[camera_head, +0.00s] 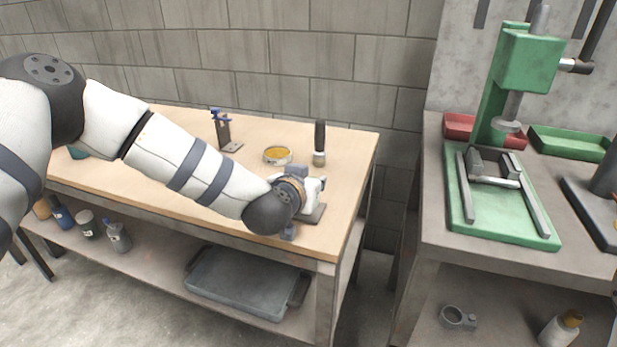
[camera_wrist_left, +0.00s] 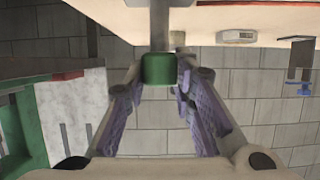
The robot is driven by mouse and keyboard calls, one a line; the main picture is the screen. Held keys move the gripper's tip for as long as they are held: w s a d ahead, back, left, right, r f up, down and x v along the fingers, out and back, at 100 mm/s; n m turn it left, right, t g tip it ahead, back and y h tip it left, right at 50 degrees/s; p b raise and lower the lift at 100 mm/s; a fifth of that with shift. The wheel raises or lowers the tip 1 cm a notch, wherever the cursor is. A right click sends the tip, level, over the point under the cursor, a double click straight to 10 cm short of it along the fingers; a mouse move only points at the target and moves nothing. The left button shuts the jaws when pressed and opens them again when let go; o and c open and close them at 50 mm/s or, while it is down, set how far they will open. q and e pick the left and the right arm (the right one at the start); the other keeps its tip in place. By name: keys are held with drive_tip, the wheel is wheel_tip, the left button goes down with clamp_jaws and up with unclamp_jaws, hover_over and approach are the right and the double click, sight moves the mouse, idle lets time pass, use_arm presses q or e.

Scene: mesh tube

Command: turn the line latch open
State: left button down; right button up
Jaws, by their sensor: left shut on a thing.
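My left gripper (camera_head: 306,188) is at the front right of the wooden workbench, above a dark base plate (camera_head: 315,214). In the left wrist view its two purple-padded fingers close on either side of a green-ended grey piece (camera_wrist_left: 158,70), which I take to be the line latch. In the head view my wrist and gripper hide this piece, so its turn angle cannot be told. A stand with a blue handle (camera_head: 222,128) is upright farther back on the bench and also shows in the left wrist view (camera_wrist_left: 300,72). My right gripper is not in view.
An orange-filled tin (camera_head: 277,155) and a dark-handled brush (camera_head: 319,143) stand behind the gripper. A block wall backs the bench (camera_head: 345,155). A green press (camera_head: 527,62) stands on the right-hand table. A grey bin (camera_head: 245,285) lies on the lower shelf.

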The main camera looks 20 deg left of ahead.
use_arm(q)
drive_tip(key=shift+d+r+n+y+p, duration=0.15)
drive_tip(key=shift+r+n+y+p, duration=0.2)
drive_tip(key=shift+n+y, duration=0.65)
drive_tip(key=shift+f+n+g+y, duration=0.3)
drive_tip(key=shift+n+y, duration=0.5)
drive_tip(key=shift+y, duration=0.3)
drive_tip(key=shift+f+n+g+y, duration=0.2)
drive_tip(key=shift+n+g+y, duration=0.3)
drive_tip(key=shift+n+y, duration=0.55)
drive_tip(key=shift+f+n+g+y+b, duration=0.2)
drive_tip(key=shift+n+g+y+b, duration=0.35)
drive_tip(key=shift+n+y, duration=0.25)
drive_tip(key=n+g+y+b, duration=0.2)
drive_tip(key=n+g+b, duration=0.1)
drive_tip(key=n+g+y+b, duration=0.2)
drive_tip(key=n+g+b, duration=0.1)
drive_tip(key=shift+f+n+g+y+b, duration=0.15)
drive_tip(key=shift+n+g+y+b, duration=0.1)
drive_tip(key=shift+n+y+b, duration=0.1)
drive_tip(key=shift+r+n+g+b, duration=0.25)
drive_tip(key=shift+n+g+b, duration=0.25)
drive_tip(key=shift+b, duration=0.15)
drive_tip(key=shift+r, duration=0.1)
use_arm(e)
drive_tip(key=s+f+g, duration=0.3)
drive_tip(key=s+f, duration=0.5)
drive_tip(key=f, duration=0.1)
use_arm(q)
drive_tip(key=shift+r, duration=0.1)
